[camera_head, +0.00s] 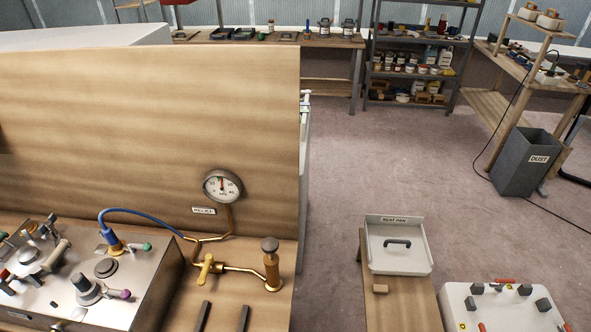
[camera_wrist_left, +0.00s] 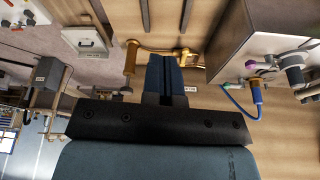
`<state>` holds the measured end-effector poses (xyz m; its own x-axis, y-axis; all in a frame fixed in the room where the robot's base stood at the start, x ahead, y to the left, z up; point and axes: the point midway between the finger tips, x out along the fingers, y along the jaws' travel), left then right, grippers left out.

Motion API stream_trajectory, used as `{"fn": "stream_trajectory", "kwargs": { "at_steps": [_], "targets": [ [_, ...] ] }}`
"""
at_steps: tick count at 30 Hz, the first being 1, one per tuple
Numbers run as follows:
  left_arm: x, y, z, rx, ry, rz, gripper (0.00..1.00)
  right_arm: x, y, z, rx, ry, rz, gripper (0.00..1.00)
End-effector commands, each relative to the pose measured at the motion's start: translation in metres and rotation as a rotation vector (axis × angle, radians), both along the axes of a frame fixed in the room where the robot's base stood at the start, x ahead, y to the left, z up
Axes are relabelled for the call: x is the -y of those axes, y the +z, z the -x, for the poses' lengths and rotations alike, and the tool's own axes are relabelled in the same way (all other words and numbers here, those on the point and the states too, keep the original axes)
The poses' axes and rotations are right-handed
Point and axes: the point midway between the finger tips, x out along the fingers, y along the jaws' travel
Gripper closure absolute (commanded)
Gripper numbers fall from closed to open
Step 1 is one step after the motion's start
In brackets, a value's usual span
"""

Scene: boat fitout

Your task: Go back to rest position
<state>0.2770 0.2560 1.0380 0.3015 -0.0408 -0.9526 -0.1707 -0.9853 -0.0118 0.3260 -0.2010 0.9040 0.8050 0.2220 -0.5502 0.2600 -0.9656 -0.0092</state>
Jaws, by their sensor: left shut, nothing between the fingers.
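My left gripper (camera_wrist_left: 167,62) shows in the left wrist view, its two dark fingers together with nothing held between them. That view appears upside down. The fingers are in front of the wooden panel, near the brass pipework (camera_wrist_left: 160,50) and the "RELIEF" label (camera_wrist_left: 190,90). I cannot tell how far they are from the panel. Neither gripper shows in the head view, and my right gripper is in no view.
The wooden bench carries a pressure gauge (camera_head: 222,187), a yellow valve handle (camera_head: 207,268), a brass cylinder (camera_head: 271,265) and a metal control box (camera_head: 95,270) with a blue hose (camera_head: 140,212). A seat pan tray (camera_head: 427,255) stands right. Open floor (camera_head: 400,160) lies beyond.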

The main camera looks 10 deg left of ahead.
Motion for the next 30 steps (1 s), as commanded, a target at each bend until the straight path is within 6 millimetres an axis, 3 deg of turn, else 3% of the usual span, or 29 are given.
{"fn": "stream_trajectory", "kwargs": {
  "at_steps": [2,18,24,30],
  "targets": [
    [-0.009,0.007,0.014,0.004,0.009,-0.027,1.0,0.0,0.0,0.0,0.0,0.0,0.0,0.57],
    [0.03,-0.086,-0.043,0.375,-0.059,0.08,1.0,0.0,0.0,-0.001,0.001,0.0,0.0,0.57],
    [0.048,-0.122,-0.049,0.57,-0.082,0.139,1.0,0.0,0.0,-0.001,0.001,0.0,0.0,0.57],
    [0.055,-0.133,-0.049,0.654,-0.088,0.165,1.0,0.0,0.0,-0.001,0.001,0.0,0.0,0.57]
  ]
}}
